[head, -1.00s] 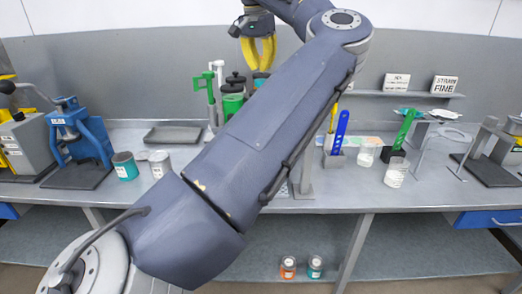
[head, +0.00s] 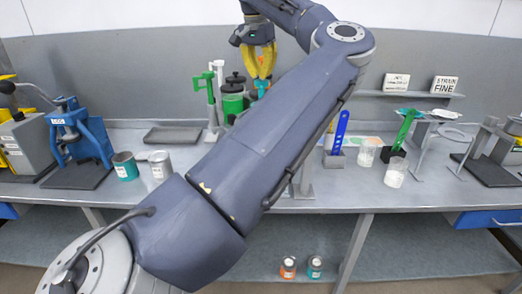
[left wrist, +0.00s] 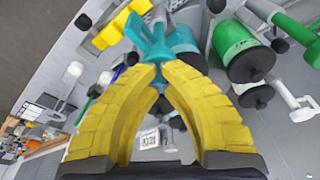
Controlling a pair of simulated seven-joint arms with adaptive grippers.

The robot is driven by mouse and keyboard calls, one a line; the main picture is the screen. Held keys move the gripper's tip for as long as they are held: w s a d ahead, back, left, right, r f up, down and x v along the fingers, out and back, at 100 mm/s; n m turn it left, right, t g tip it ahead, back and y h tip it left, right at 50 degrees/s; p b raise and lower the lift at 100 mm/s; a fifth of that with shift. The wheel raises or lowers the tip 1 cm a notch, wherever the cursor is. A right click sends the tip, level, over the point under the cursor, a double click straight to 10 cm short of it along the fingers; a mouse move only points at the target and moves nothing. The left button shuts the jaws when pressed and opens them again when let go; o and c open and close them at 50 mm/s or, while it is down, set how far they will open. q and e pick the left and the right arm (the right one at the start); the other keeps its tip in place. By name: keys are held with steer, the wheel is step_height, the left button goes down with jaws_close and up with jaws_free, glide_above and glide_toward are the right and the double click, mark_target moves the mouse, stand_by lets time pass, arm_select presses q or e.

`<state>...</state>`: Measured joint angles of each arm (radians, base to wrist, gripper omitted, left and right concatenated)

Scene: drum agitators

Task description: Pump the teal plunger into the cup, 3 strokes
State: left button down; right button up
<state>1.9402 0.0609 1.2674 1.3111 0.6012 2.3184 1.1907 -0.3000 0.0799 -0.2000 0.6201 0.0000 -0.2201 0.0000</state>
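The teal plunger shows in the left wrist view as a teal head (left wrist: 150,42) on a round teal body at the tips of my yellow fingers. In the head view only a small teal part (head: 261,85) shows right below the fingertips. My left gripper (head: 262,77) points down over it at the back of the bench. Its fingertips (left wrist: 160,72) are together and appear to touch the teal head; I cannot tell whether they pinch it or press on it. The cup under it is hidden behind my arm in the head view. My right gripper is not in view.
A green pump container (head: 233,101) and a green-handled stand (head: 212,92) are close left of my gripper. A grey tray (head: 172,135) lies further left. A blue press (head: 76,140) and two tins stand at the left. My left arm covers the bench's middle.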

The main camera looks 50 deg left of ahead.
arm_select(q)
steer(key=shift+f, duration=2.8)
steer(key=shift+r, duration=3.9)
steer(key=shift+f, duration=0.15)
steer(key=shift+f, duration=3.7)
steer(key=shift+r, duration=3.85)
